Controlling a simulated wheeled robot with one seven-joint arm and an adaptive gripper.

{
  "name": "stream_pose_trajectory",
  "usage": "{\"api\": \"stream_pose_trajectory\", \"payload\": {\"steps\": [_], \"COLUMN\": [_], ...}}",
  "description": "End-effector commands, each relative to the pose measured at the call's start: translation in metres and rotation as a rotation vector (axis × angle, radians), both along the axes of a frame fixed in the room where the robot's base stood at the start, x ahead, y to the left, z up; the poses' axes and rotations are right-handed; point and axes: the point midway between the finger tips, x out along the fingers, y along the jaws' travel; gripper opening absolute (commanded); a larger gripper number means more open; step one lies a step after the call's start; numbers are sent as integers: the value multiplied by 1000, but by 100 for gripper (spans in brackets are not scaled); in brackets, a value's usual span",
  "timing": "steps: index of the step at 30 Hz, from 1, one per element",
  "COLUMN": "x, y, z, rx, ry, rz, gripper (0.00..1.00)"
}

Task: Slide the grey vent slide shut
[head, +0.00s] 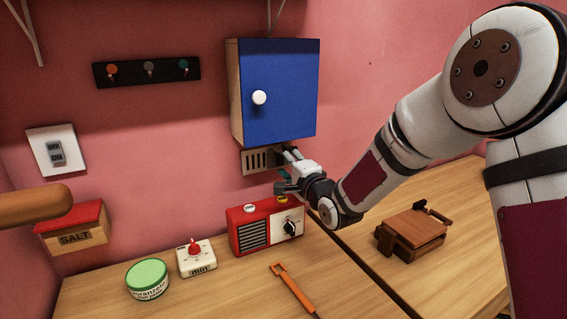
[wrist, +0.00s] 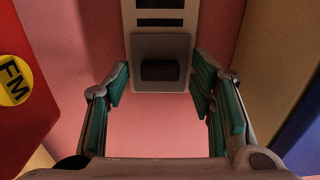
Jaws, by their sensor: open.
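The vent (head: 259,160) is a pale plate with dark upright slots on the pink wall, just under the blue cabinet. Several slots show dark and uncovered. In the wrist view the grey vent slide (wrist: 145,42) is a plate with a dark block-like knob (wrist: 160,70), and dark slots lie above it. My gripper (head: 286,166) is at the vent's right end in the head view and hides that part. In the wrist view my gripper (wrist: 160,78) is open, with one teal-padded finger on each side of the knob. Neither finger visibly touches the knob.
The blue cabinet (head: 280,92) hangs close above my gripper. The red radio (head: 255,232) stands close below; its FM badge (wrist: 14,82) shows at the wrist view's left. A white timer (head: 197,260), green tin (head: 147,278) and orange-handled tool (head: 293,289) lie on the counter.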

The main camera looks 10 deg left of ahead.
Motion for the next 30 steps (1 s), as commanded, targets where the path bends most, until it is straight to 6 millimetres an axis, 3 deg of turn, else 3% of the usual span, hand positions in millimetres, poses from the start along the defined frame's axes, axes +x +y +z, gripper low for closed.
{"api": "stream_pose_trajectory", "payload": {"steps": [11, 15, 18, 23, 30], "x": [5, 4, 4, 3, -21], "y": [3, 3, 3, 5, 43], "z": [0, 0, 0, 0, -1], "rx": [-1, -1, -1, 0, 2], "ry": [1, 1, 1, 1, 0], "rz": [0, 0, 0, 1, 4], "gripper": [50, 18, 0, 0, 0]}}
